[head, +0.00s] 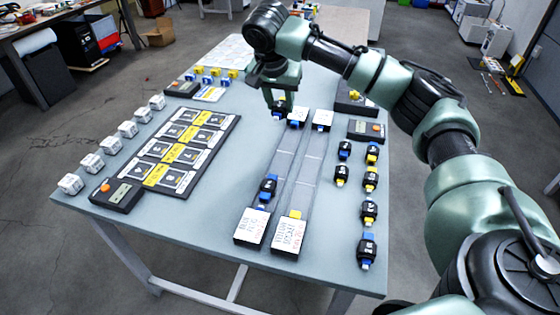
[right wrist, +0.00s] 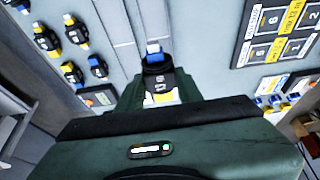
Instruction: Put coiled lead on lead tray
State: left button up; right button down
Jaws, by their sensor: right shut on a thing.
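My right gripper (head: 279,106) is above the far middle of the table, shut on a small black coiled lead (right wrist: 157,80) with a blue end and a white label. Several similar black pieces with blue or yellow ends stand at the right, such as one near the front (head: 367,247). Two long grey lanes (head: 300,165) with white labelled blocks run down the middle. A dark tray (head: 343,104) lies at the back right, partly behind my arm; I cannot tell whether it is the lead tray. My left gripper is not in view.
A dark panel of numbered cells (head: 205,132) fills the left of the table (head: 200,215). White cubes (head: 70,184) line the left edge. Small blue and yellow pieces (head: 232,74) stand at the back. A box with an orange button (head: 366,130) sits at the right.

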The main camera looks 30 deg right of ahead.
notch_tip(320, 180, down, 18)
jog(key=shift+r, duration=0.1)
dwell(0.4)
jog(key=c, duration=0.9)
grip_release()
jog(key=shift+c, duration=0.2)
jog(key=v, duration=1.2)
